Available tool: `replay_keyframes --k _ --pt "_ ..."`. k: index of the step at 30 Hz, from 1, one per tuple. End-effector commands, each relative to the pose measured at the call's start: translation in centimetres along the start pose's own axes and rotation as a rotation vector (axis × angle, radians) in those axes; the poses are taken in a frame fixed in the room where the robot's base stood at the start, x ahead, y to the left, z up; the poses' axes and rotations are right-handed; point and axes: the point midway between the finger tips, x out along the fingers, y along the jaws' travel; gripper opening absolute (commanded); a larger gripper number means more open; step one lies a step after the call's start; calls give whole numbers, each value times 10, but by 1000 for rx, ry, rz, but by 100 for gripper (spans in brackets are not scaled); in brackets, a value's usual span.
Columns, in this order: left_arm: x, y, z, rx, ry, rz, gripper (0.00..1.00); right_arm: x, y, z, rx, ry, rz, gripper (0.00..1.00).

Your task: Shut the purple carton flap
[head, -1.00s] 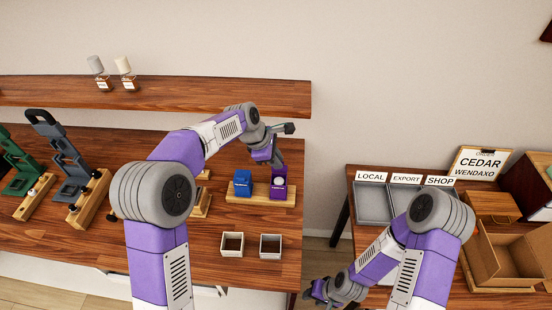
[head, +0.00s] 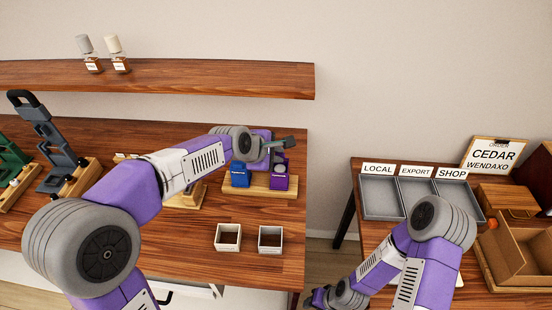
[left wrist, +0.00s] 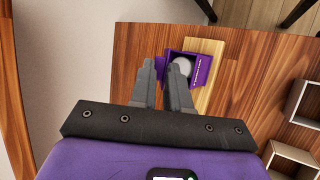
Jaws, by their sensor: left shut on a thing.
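The purple carton (head: 278,183) stands at the right of a wooden stand, its top open and a pale round thing showing inside. It also shows in the left wrist view (left wrist: 203,72). My left gripper (head: 286,144) is just above and behind the carton, its jaws nearly closed. In the left wrist view its fingertips (left wrist: 164,66) are at the carton's left edge, with a thin purple strip, seemingly the flap, between them. The fingers hide part of the flap. My right gripper (head: 318,297) is low at the bottom edge, mostly cut off.
A blue carton (head: 240,180) stands close left of the purple one on the wooden stand (head: 259,190). Two small open boxes (head: 228,238) (head: 270,240) are in front. A shelf (head: 180,80) runs behind and above. Labelled trays (head: 382,198) are on the right table.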

Motion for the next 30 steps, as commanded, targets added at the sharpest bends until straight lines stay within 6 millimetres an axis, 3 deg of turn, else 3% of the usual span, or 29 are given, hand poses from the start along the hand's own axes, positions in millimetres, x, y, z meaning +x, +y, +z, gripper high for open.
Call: replay_keyframes --k 1,9,25,26,30 --pt "2 -7 -1 11 -1 22 0 8 3 0 0 0 0 41" --pt "1 -12 0 52 0 118 0 20 7 -1 0 0 0 41" --pt "0 -12 0 61 1 144 0 22 8 -1 0 1 0 41" --pt "0 -12 0 61 1 144 19 22 8 -1 0 0 0 41" --pt "0 -12 0 61 1 144 40 22 8 -1 0 1 0 41"
